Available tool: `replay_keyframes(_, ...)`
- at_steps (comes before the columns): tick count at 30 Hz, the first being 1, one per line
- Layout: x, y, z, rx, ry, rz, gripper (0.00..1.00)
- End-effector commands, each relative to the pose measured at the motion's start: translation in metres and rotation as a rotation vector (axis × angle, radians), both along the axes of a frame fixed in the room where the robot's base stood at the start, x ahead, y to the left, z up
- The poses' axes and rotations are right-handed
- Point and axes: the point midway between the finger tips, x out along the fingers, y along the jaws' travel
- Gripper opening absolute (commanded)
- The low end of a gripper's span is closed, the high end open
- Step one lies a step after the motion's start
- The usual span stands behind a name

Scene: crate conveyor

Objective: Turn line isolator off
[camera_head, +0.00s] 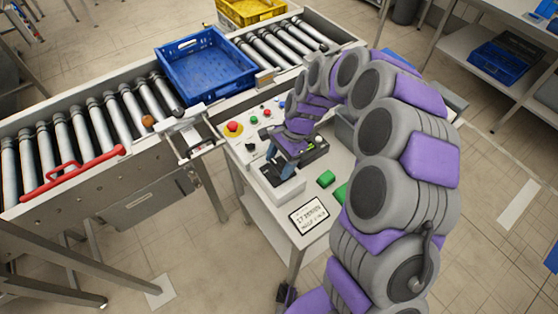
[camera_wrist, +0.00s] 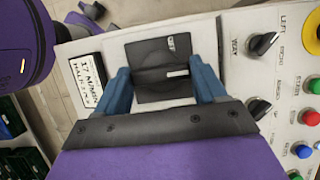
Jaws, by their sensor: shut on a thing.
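The line isolator (camera_wrist: 152,58) is a dark square block with a white pointer mark and a partly legible white label, on a pale panel in the wrist view. The blue fingers of my gripper (camera_wrist: 164,84) are on its left and right sides, shut on it. In the head view my gripper (camera_head: 274,158) reaches down to the pale box on the control stand, and my arm partly hides the isolator there.
The control panel (camera_head: 240,142) beside it carries a red emergency button (camera_head: 234,128), black knobs (camera_wrist: 262,44) and coloured buttons. A blue crate (camera_head: 205,70) sits on the roller conveyor (camera_head: 100,125) behind.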

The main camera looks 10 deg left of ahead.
Motion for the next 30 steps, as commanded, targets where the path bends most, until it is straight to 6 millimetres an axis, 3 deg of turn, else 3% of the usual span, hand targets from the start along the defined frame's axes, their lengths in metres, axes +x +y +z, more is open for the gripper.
replay_keyframes(14, 0.0033, 0.0012, 0.0018, 0.000, -0.006, 0.075, 0.40)
replay_keyframes(30, 0.0044, 0.0045, 0.0011, -0.002, -0.005, 0.536, 0.40)
